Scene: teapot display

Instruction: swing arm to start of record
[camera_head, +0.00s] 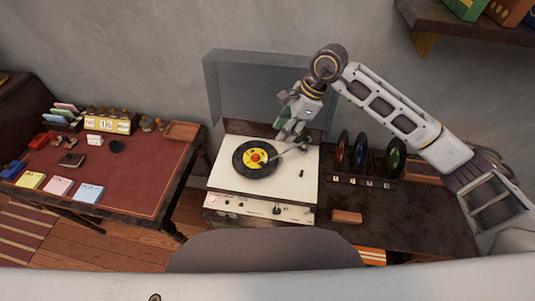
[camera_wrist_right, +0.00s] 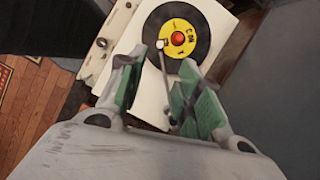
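The record player (camera_head: 222,180) has a cream deck and a raised clear lid. A black record (camera_head: 241,165) with a yellow label and red centre lies on it; it also shows in the wrist view (camera_wrist_right: 152,38). The thin tone arm (camera_wrist_right: 165,75) reaches over the record, with its pale head near the yellow label in that view. My right gripper (camera_head: 290,138) is above the right part of the deck. In the wrist view its green-padded fingers (camera_wrist_right: 158,75) are apart, with the tone arm between them, closer to the right finger. Contact cannot be told. My left gripper is not in view.
Several records stand in a rack (camera_head: 360,181) right of the player, with a small brown block (camera_head: 347,217) in front. A red-topped desk (camera_head: 130,180) with small items stands at the left. The raised lid (camera_head: 235,85) is close behind my right gripper.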

